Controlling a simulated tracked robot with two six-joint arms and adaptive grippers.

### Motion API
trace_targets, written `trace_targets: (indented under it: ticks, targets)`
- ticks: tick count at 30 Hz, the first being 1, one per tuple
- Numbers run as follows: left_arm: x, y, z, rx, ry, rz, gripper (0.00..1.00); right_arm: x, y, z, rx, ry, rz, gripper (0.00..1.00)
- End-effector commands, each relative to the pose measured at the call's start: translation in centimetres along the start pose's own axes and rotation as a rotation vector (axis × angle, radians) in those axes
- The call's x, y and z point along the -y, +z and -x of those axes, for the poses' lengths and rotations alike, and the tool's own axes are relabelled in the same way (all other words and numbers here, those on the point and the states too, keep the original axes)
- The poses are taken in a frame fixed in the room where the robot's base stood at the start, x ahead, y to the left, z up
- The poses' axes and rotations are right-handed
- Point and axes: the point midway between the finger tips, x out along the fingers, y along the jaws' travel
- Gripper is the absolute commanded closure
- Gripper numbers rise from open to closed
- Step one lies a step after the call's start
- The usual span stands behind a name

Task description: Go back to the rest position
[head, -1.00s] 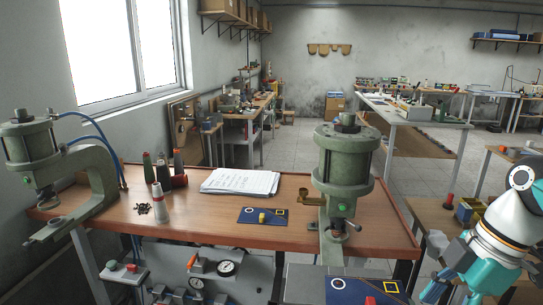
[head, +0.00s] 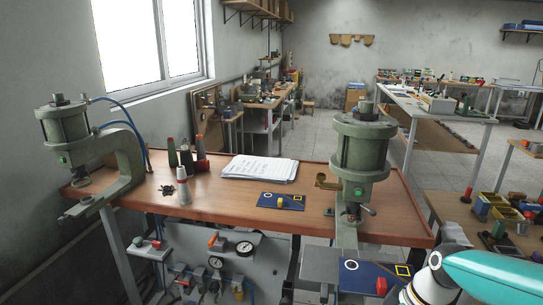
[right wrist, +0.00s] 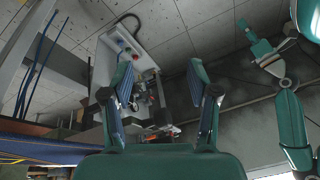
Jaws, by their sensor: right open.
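My right gripper (right wrist: 163,78) is open in the right wrist view, its two teal fingers apart with nothing between them. Beyond the fingers are the panel and fittings under the workbench. In the head view only a teal and white part of my right arm (head: 490,274) shows at the bottom right; its gripper is not visible there. In the right wrist view another teal and grey arm (right wrist: 286,112) stands at the right; its tip is too small to read. No left arm shows in the head view.
A wooden workbench (head: 222,203) carries a green press at left (head: 68,150), another at right (head: 361,158), a paper stack (head: 260,168) and a blue mat with a yellow part (head: 270,205). Another blue mat (head: 362,284) lies at the front right, near my arm.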

Motion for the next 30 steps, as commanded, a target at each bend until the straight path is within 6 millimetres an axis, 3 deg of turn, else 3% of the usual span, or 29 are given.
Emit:
trace_targets:
  ticks: [1, 6, 9, 12, 15, 19, 30]
  targets:
    - [0.0, 0.0, 0.0, 0.000, 0.000, 0.000, 0.60, 0.3, 0.3, -3.6, 0.010, -0.020, -0.069, 0.40]
    - [-0.1, 0.0, 0.1, 0.000, 0.000, 0.000, 0.60, 2.7, 2.3, -15.7, 0.012, -0.037, -0.382, 0.40]
    - [-0.1, 0.0, 0.2, 0.000, 0.000, 0.000, 0.60, 5.7, 4.3, -21.7, 0.013, -0.041, -0.583, 0.40]
    - [-0.1, 0.0, 0.3, 0.000, 0.000, 0.000, 0.60, 9.0, 6.5, -25.9, 0.012, -0.042, -0.766, 0.40]
    - [-0.1, 0.0, 0.3, 0.000, 0.000, 0.000, 0.60, 11.8, 8.4, -28.3, 0.011, -0.040, -0.911, 0.40]
    - [-0.1, 0.0, 0.3, 0.000, 0.000, 0.000, 0.60, 14.0, 9.8, -29.7, 0.006, -0.035, -1.028, 0.40]
    - [-0.1, 0.0, 0.3, 0.000, 0.000, 0.000, 0.60, 14.6, 10.2, -30.1, -0.002, -0.029, -1.074, 0.40]
